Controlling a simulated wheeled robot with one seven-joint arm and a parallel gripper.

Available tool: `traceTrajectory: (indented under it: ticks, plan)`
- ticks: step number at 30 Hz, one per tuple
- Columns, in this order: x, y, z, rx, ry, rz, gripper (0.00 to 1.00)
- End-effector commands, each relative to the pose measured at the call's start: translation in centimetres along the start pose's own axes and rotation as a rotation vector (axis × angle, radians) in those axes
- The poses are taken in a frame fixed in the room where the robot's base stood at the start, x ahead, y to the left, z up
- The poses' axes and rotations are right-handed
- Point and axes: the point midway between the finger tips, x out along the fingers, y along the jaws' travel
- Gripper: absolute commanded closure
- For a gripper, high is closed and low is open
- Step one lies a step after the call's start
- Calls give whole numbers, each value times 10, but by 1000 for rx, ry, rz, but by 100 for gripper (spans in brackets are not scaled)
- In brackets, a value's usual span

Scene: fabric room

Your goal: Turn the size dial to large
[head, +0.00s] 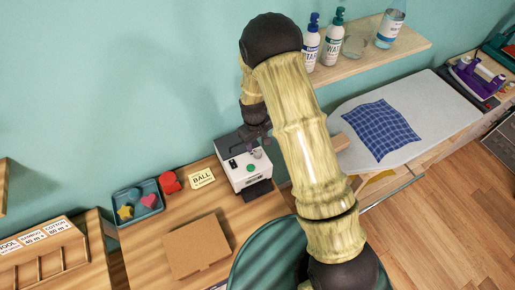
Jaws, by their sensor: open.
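A white machine (243,174) with a dark top stands on the wooden table against the wall. Its top face carries a small dark panel, a green round button (250,168) and a small grey knob (257,154), which may be the size dial. Its markings are too small to read. My gripper (258,134) points down just above and behind the knob. It is small in view, with its fingers apart and nothing seen between them. I cannot tell whether it touches the knob. My arm hides the area right of the machine.
A blue tray (124,221) of coloured shapes, a red object (170,183) and a "BALL" card (202,178) lie left of the machine. A cardboard box (197,247) lies in front. An ironing board (430,105) and a bottle shelf (400,50) are at right.

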Motion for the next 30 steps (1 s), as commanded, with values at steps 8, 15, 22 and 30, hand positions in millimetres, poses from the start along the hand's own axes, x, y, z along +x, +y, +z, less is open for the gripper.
traceTrajectory:
  ticks: [8,15,22,30]
  plan:
    - [35,0,1,0,-3,-1,50]
    - [59,0,0,0,-1,-1,50]
    - [64,0,0,0,1,0,50]
    - [64,0,0,0,1,0,78]
